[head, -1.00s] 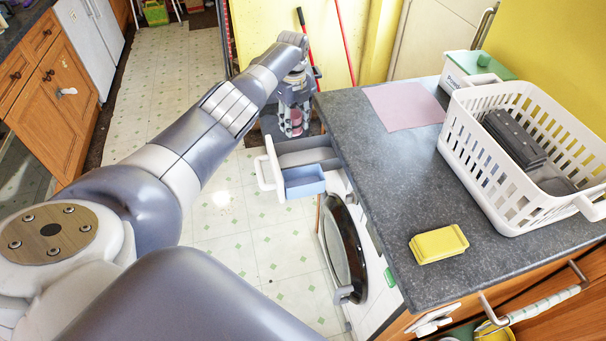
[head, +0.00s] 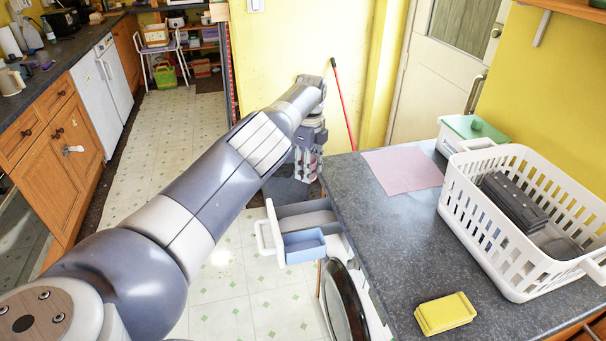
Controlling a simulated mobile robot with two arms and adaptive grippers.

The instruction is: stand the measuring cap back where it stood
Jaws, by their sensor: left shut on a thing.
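My left gripper (head: 307,174) hangs fingers-down just beyond the open drawer, beside the counter's far left corner. It is shut on a small pinkish-red thing, which looks like the measuring cap (head: 316,161). Most of the cap is hidden by the fingers, so its tilt cannot be told. The open detergent drawer (head: 276,238) sticks out of the washing machine below the counter, with a blue compartment (head: 304,245) at its front. My right gripper is not in view.
The grey counter (head: 395,235) carries a pink cloth (head: 402,168), a white tub with a green lid (head: 474,131), a white basket (head: 490,250) and a yellow sponge-like block (head: 444,313). Its left middle is clear. A red-handled pole (head: 343,100) leans on the wall.

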